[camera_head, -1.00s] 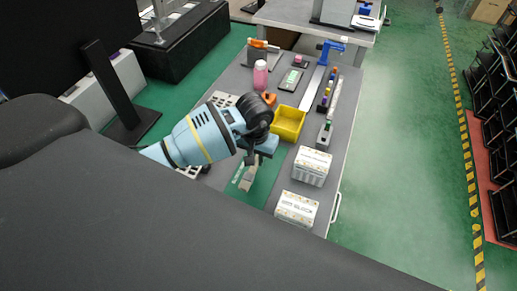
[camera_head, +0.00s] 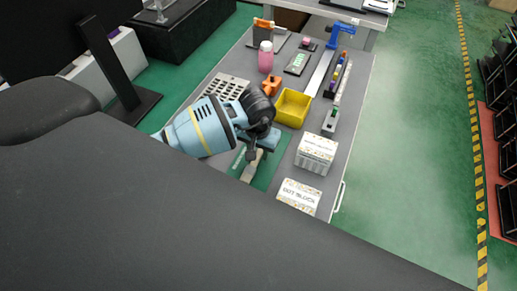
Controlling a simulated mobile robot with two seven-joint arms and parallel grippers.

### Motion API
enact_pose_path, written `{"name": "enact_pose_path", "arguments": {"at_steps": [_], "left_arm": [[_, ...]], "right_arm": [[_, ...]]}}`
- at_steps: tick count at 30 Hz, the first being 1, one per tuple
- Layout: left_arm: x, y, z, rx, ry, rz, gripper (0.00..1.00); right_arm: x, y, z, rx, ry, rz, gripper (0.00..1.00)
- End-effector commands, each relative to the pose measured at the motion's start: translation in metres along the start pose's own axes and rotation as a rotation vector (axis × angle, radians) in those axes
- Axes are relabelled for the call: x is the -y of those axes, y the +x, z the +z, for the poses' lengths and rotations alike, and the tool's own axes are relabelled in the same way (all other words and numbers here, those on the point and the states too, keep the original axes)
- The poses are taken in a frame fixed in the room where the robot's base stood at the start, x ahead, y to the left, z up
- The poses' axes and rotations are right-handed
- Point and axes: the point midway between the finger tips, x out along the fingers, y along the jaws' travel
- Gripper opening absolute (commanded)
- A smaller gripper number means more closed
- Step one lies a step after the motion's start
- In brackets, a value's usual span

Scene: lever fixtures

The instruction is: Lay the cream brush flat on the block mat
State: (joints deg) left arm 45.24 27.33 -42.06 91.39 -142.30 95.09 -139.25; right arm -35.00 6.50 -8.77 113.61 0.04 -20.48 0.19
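The cream brush (camera_head: 250,170) shows as a small pale piece just below my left gripper (camera_head: 253,156), over the green block mat (camera_head: 274,166). The gripper points down, its dark fingertips at the brush's upper end. Its fingers are too small and too covered to tell whether they are closed on the brush. Whether the brush touches the mat also cannot be told. My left arm comes in from the left and covers part of the mat. My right gripper is not in view.
A yellow bin (camera_head: 292,108) stands just beyond the mat. Two white labelled boxes (camera_head: 316,153) (camera_head: 299,195) stand to its right. A perforated plate (camera_head: 226,87), an orange piece (camera_head: 272,84) and a pink bottle (camera_head: 265,57) are farther back on the grey table (camera_head: 345,118).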

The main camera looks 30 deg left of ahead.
Motion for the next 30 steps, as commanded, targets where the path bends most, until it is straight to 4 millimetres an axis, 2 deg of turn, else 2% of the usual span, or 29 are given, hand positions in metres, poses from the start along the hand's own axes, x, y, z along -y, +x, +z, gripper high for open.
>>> {"name": "enact_pose_path", "arguments": {"at_steps": [2,12,24,30], "left_arm": [[0.0,0.0,0.0,0.0,0.0,0.0,0.43],[0.0,-0.004,-0.001,-0.001,0.0,0.0,0.43],[0.0,-0.062,-0.001,-0.004,0.001,0.0,0.43],[0.0,-0.077,0.0,-0.001,0.001,-0.001,0.43]], "right_arm": [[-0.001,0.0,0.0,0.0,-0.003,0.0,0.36],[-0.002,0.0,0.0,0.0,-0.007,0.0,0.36],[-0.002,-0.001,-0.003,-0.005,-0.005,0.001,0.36],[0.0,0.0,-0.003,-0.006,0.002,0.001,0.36]]}}
